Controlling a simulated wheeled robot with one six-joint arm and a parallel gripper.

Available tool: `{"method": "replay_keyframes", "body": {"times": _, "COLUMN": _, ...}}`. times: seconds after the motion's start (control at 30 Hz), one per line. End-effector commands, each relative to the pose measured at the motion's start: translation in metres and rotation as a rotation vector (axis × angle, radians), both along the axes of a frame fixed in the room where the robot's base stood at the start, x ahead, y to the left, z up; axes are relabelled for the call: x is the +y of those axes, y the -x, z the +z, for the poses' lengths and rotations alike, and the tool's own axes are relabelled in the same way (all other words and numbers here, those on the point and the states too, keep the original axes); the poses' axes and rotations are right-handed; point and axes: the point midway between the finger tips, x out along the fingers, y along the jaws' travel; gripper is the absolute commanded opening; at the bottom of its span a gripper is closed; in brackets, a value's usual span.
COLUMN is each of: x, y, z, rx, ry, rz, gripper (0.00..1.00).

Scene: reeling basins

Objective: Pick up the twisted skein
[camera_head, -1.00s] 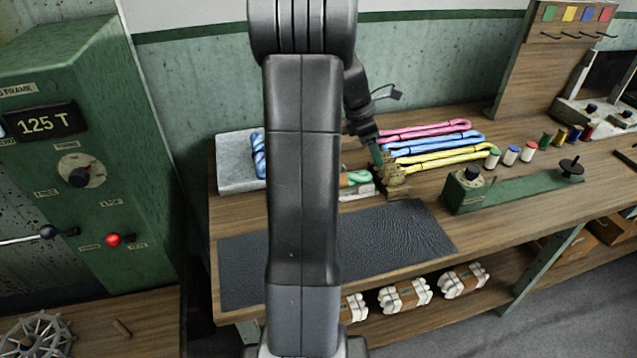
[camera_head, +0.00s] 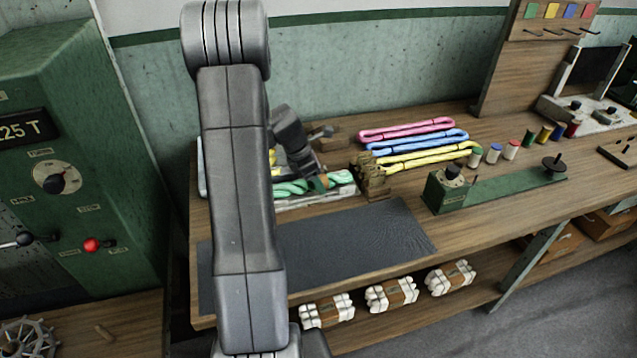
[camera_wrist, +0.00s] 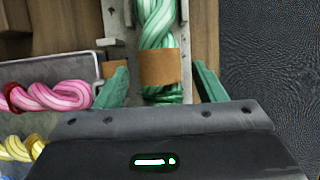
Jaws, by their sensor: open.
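The twisted skein (camera_wrist: 158,30) is mint green with a tan band around it. In the wrist view it lies in a pale narrow holder, its near end between the fingers. In the head view the skein (camera_head: 290,187) lies on the bench behind the dark mat, partly hidden by my arm. My gripper (camera_wrist: 160,85) is open, with one green finger on each side of the skein's banded part. A gap shows on both sides. In the head view the gripper (camera_head: 318,182) is over the skein's right part.
A grey tray (camera_wrist: 75,62) with pink and yellow twisted skeins lies left in the wrist view. Looped pink, blue and yellow skeins (camera_head: 415,142) lie behind a brass-coloured block (camera_head: 372,178). The dark mat (camera_head: 370,240) is bare. A green winder (camera_head: 500,186) stands right.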

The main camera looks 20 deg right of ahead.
Motion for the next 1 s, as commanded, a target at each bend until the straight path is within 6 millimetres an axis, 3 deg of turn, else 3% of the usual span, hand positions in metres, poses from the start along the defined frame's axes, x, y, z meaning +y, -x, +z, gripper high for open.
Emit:
{"method": "replay_keyframes", "body": {"times": 0.3, "x": -0.002, "y": 0.000, "z": -0.006, "rx": -0.001, "ry": 0.000, "rz": 0.001, "gripper": 0.64}}
{"method": "replay_keyframes", "body": {"times": 0.5, "x": -0.002, "y": 0.000, "z": -0.006, "rx": -0.001, "ry": 0.000, "rz": 0.001, "gripper": 0.24}}
{"method": "replay_keyframes", "body": {"times": 0.6, "x": -0.002, "y": 0.000, "z": -0.006, "rx": -0.001, "ry": 0.000, "rz": 0.002, "gripper": 0.10}}
{"method": "replay_keyframes", "body": {"times": 0.83, "x": -0.003, "y": 0.000, "z": -0.003, "rx": -0.003, "ry": 0.000, "rz": 0.001, "gripper": 0.10}}
{"method": "replay_keyframes", "body": {"times": 1.0, "x": -0.002, "y": -0.001, "z": 0.018, "rx": -0.006, "ry": 0.001, "rz": 0.000, "gripper": 0.10}}
